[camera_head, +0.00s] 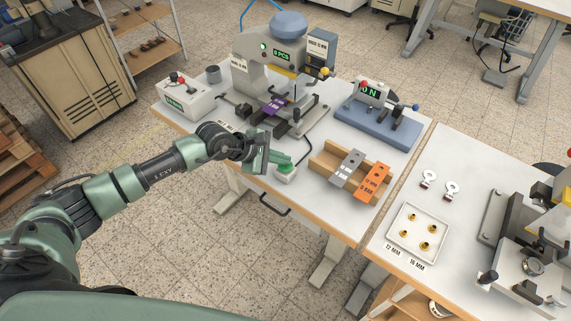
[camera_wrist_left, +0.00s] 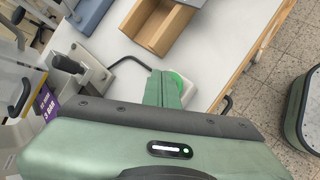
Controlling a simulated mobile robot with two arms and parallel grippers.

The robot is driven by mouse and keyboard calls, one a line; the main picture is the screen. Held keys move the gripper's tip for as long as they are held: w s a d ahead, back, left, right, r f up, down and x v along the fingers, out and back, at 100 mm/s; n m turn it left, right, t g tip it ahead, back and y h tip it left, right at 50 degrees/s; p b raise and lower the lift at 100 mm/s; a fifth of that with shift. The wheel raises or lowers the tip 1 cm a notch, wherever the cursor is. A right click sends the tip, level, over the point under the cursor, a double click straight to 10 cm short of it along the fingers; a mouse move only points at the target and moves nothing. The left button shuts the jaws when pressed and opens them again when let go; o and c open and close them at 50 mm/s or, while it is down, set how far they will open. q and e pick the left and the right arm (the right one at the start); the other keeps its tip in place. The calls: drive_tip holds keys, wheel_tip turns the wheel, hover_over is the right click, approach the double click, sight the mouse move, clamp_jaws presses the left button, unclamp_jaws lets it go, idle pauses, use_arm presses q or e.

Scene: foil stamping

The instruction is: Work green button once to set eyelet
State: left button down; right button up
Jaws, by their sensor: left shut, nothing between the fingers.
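The green button (camera_head: 284,171) sits on a small white box at the front edge of the near table. It also shows in the left wrist view (camera_wrist_left: 181,88), partly hidden behind the fingers. My left gripper (camera_head: 284,161) is shut and empty, with its green fingertips right at the button; they also show in the left wrist view (camera_wrist_left: 163,78). I cannot tell whether they touch it. The press (camera_head: 258,75) with a blue top and a green display reading "0 PCS" stands behind. A purple tagged piece (camera_head: 274,105) lies at its work area. My right gripper is not in view.
A wooden holder (camera_head: 325,160) with a grey and an orange tagged piece (camera_head: 371,182) stands right of the button. A cable runs from the button box. A white counter box (camera_head: 184,100) and a blue fixture (camera_head: 378,125) stand farther back. A tray (camera_head: 418,211) of brass eyelets is on the right table.

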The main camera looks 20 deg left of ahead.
sight(282, 166)
use_arm(q)
drive_tip(key=shift+f, duration=0.3)
idle(0.5)
drive_tip(key=shift+r+p, duration=0.4)
drive_tip(key=shift+r, duration=0.7)
drive_tip(key=shift+r+p, duration=1.5)
drive_tip(key=shift+r, duration=1)
